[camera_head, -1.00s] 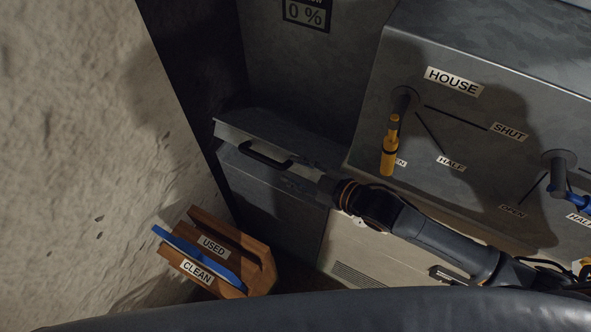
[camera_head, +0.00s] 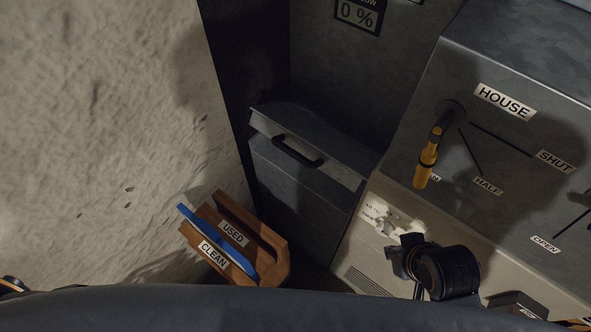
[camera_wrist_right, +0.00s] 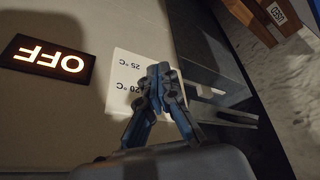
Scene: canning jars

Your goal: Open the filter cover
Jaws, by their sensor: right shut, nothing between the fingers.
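The filter cover (camera_head: 318,133) is the grey lid with a pale front edge on the metal box (camera_head: 300,190) in the head view. A black bar handle (camera_head: 297,151) is fixed along its front. The lid lies down over the box; any small gap is hard to tell. My right gripper (camera_head: 402,256) is to the right of and below the cover, clear of the handle, in front of the beige panel. In the right wrist view its fingertips (camera_wrist_right: 160,72) are together and empty, over a white label with temperature marks (camera_wrist_right: 128,80). My left gripper is not in view.
A wooden holder (camera_head: 270,236) marked USED and CLEAN, with a blue panel (camera_head: 213,240), is below the box by the rough wall. A yellow valve lever (camera_head: 427,162) sits at the right under HOUSE. The wrist view shows an OFF display (camera_wrist_right: 48,59).

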